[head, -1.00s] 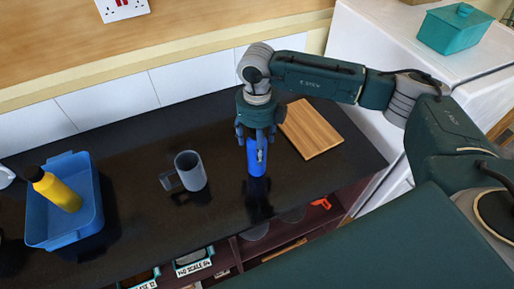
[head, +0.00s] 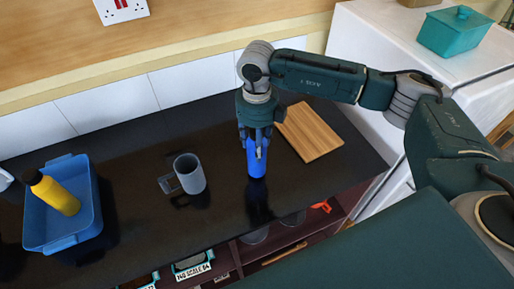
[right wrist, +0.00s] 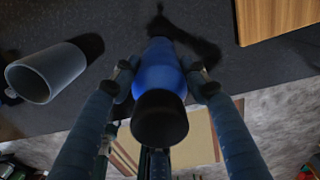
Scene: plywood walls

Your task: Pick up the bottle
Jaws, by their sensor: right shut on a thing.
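A blue bottle (head: 256,162) with a dark cap stands upright on the black counter, near its front edge. My right gripper (head: 256,142) comes down from above and is shut on the blue bottle's upper part. The right wrist view shows the bottle (right wrist: 158,74) between the gripper's fingers, its dark cap towards the camera. The fingers and the palm hide the cap in the head view. A second bottle, yellow with a black cap (head: 57,194), leans in a blue tray (head: 86,233) at the left. My left gripper is not in view.
A grey mug (head: 190,174) stands left of the blue bottle. A wooden board (head: 309,132) lies close on its right. The black counter (head: 130,165) is bare between tray and mug. Open shelves lie below the front edge, and a white appliance (head: 385,50) stands at the right.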

